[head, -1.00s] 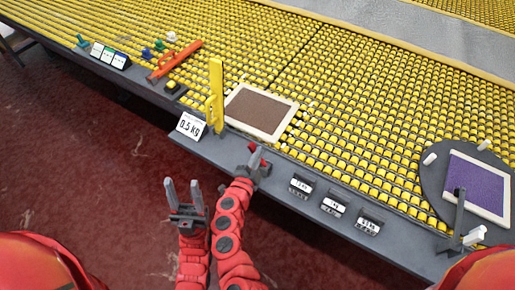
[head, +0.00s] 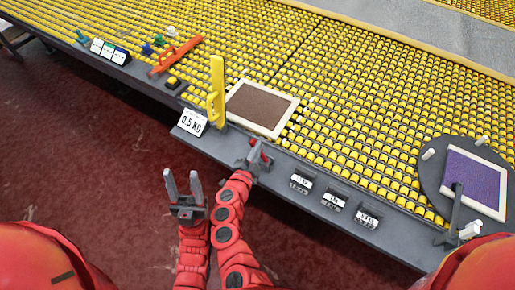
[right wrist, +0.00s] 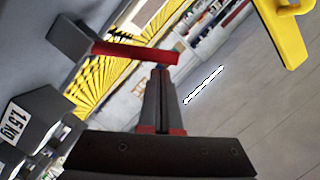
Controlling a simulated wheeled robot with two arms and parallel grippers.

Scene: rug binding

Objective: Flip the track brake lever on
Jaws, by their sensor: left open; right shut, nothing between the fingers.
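A red lever bar on a dark grey block (right wrist: 72,38) shows in the right wrist view; the bar (right wrist: 135,51) lies roughly level in the picture. I take it for the track brake lever. In the head view its red (head: 255,153) is partly hidden by my right gripper (head: 252,160) at the table's front edge. My right gripper (right wrist: 160,72) is shut and empty, its tips right by the bar's free end; I cannot tell if they touch. My left gripper (head: 182,180) is open and empty over the red floor, left of the right arm.
Several labelled weights (head: 333,201) sit along the edge to the right. A framed brown rug (head: 261,107) lies behind on yellow rollers.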

